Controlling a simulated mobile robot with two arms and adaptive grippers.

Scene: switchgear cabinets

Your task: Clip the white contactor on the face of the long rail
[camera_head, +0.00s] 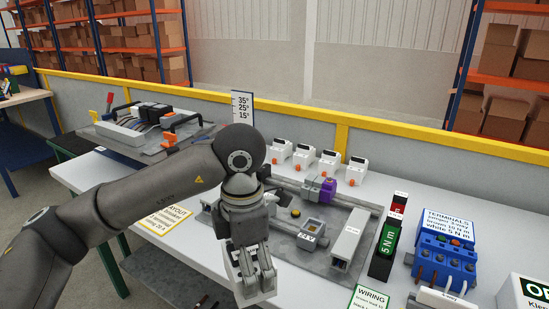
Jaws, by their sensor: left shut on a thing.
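My left gripper (255,279) reaches down over the front edge of the mounting plate, its fingers shut on a white block, which looks like the white contactor (262,296). The fingers and wrist hide much of the block. The grey mounting plate (285,245) lies on the table behind and right of the gripper. What looks like the long rail (352,200) runs along the plate's far side, partly hidden by my wrist; a grey and purple device (327,190) sits on it. The held block is apart from this rail. My right gripper is not in view.
Several white devices (303,155) stand in a row behind the plate. A grey duct (346,245) and a grey labelled device (312,229) stand on the plate. A green 5 Nm block (387,248) and a blue terminals stand (445,252) are at right.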

